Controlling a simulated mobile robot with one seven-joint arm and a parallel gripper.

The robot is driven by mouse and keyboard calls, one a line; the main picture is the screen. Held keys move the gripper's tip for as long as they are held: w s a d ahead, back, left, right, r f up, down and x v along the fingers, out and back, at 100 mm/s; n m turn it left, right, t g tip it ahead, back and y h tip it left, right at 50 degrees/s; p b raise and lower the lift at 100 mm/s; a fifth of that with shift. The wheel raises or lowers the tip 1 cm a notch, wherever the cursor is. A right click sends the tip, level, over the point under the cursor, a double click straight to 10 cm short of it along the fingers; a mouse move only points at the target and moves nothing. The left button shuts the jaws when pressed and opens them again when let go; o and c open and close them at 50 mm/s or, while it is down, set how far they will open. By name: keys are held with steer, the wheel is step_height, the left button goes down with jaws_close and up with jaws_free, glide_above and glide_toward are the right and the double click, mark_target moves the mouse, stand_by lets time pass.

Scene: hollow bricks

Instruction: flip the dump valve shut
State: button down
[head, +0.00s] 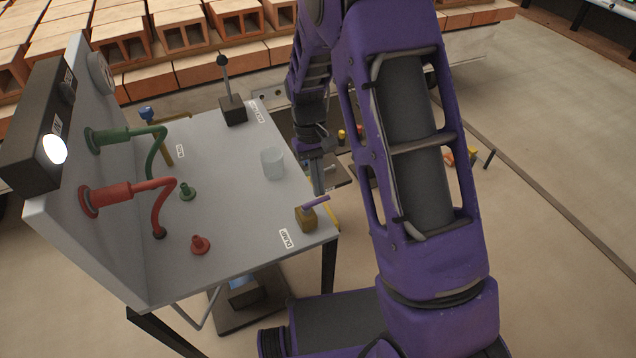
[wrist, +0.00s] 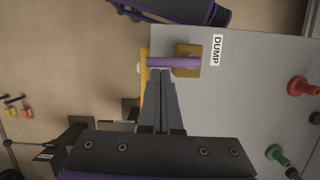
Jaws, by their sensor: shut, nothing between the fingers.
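The dump valve is a small brass block (head: 306,219) at the near right corner of the grey panel table, beside the DUMP label (head: 286,239). Its purple lever (head: 316,202) points out toward the table's right edge. In the wrist view the lever (wrist: 173,62) lies across the block (wrist: 187,70) and reaches left to a yellow bar (wrist: 144,65). My gripper (head: 319,190) points down just beyond the lever at the table edge. In the wrist view its fingers (wrist: 161,76) are together and empty, tips close to the lever; contact cannot be told.
A clear cylinder (head: 272,163) and a black box with a lever (head: 232,108) stand on the table (head: 225,215). Red (head: 105,196) and green (head: 105,139) hose fittings are at the left. Bricks (head: 185,35) are stacked behind. Floor is open at the right.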

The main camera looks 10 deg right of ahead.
steer(key=p+v, duration=0.1)
steer(key=v, duration=1.6)
steer(key=shift+r, duration=0.2)
steer(key=shift+w, duration=0.1)
